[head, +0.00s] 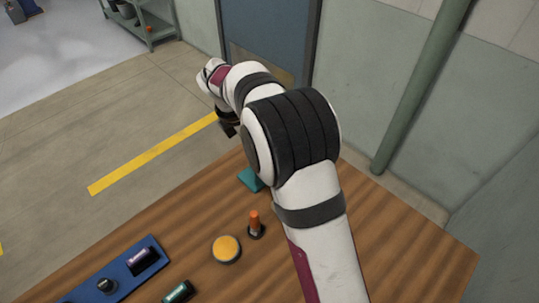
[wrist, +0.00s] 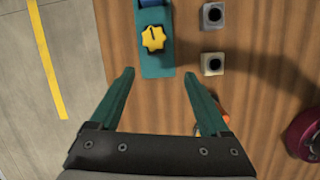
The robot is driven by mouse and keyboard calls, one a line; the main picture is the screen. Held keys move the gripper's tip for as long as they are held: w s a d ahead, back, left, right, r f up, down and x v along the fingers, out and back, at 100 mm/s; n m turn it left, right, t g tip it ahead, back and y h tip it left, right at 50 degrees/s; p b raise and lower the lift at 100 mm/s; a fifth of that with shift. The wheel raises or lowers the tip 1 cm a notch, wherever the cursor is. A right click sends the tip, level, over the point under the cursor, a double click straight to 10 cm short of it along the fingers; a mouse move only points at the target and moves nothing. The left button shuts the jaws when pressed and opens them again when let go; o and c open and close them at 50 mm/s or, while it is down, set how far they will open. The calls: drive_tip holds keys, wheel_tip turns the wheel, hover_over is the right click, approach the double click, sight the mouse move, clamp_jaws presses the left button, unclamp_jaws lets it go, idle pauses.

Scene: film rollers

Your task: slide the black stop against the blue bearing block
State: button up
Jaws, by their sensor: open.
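I cannot clearly pick out the black stop. A blue piece (wrist: 152,3), cut off by the top edge of the wrist view, may be the blue bearing block; I cannot tell. It sits at the end of a teal plate (wrist: 158,67) bearing a yellow star knob (wrist: 153,38). A corner of a teal thing (head: 250,180) shows beside my arm in the head view. My gripper (wrist: 160,75) is open and empty, its teal fingers apart below the knob. In the head view my gripper (head: 228,126) is small and partly hidden by my wrist.
Two square blocks with dark holes (wrist: 212,15) (wrist: 212,63) stand right of the plate. A maroon round thing (wrist: 304,136) is at right. The head view shows a blue tray (head: 118,278), a yellow button (head: 226,249), an orange peg (head: 255,222) and a dark green cylinder (head: 179,292).

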drive_tip(key=w+d+f, duration=0.1)
drive_tip(key=f, duration=0.3)
drive_tip(key=w+d+f+n, duration=0.1)
drive_tip(key=w+f, duration=0.1)
drive_tip(key=f, duration=0.3)
drive_tip(key=w+d+f+n+h, duration=0.1)
drive_tip(key=f, duration=0.4)
drive_tip(key=shift+w+d+t, duration=0.15)
drive_tip(key=shift+w+t, duration=0.15)
drive_tip(key=shift+w, duration=0.1)
drive_tip(key=shift+r, duration=0.1)
clamp_jaws()
